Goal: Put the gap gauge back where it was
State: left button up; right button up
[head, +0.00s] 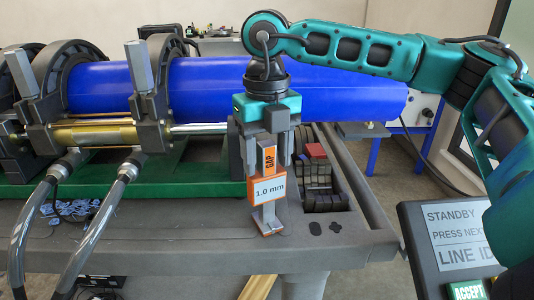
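The gap gauge (267,190) is orange and grey, with "GAP" on its upper part and a white "1.0 mm" label. It is upright between the fingers of my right gripper (268,160), which looks shut on its upper part. Its grey foot is at the cart's grey top (200,222), near the front edge; I cannot tell whether it touches. My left gripper is not in view.
A blue pipe (200,88) lies in dark clamps (60,80) behind my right gripper. A recess with dark blocks (322,200) is right of the gauge. Two hoses (105,210) cross the cart's left side. A panel with a green ACCEPT button (468,290) stands front right.

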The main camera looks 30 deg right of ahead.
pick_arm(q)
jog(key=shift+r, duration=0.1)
pick_arm(e)
jog(key=shift+r, duration=0.1)
jog(key=shift+r, duration=0.3)
notch_tip(320, 180, up, 11)
jog(key=shift+f+p, duration=0.2)
jog(key=shift+p, duration=0.8)
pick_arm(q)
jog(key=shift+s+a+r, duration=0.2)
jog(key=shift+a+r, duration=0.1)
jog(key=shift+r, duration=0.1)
pick_arm(e)
jog(key=shift+r, duration=0.45)
